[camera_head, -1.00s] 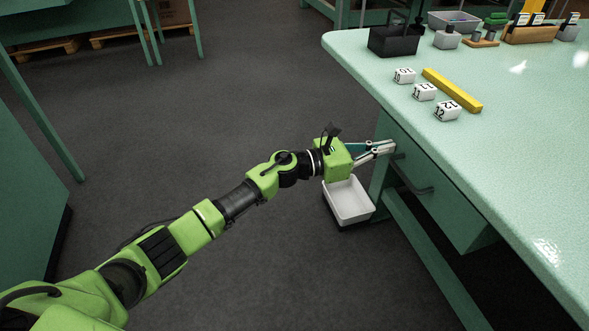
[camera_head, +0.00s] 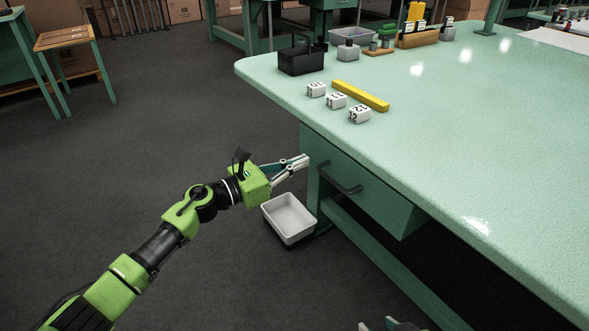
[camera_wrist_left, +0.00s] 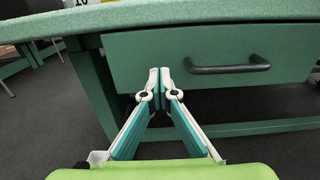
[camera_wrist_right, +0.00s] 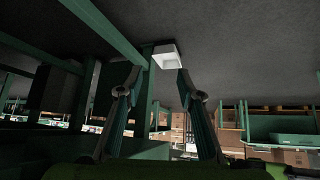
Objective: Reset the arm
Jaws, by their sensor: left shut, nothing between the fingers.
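My left arm reaches in from the lower left in the head view. Its gripper (camera_head: 305,161) is shut and empty, in front of the table's left end by the drawer (camera_head: 365,185). The left wrist view shows its fingertips (camera_wrist_left: 160,75) together, with the drawer handle (camera_wrist_left: 228,66) to their right; I cannot tell whether they touch the drawer front. My right gripper (camera_head: 379,324) shows only at the bottom edge of the head view. In the right wrist view its fingers (camera_wrist_right: 160,78) stand apart with nothing held between them.
A white tray (camera_head: 289,219) stands low beside the table leg, below my left gripper. Open grey floor (camera_head: 150,150) lies to the left.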

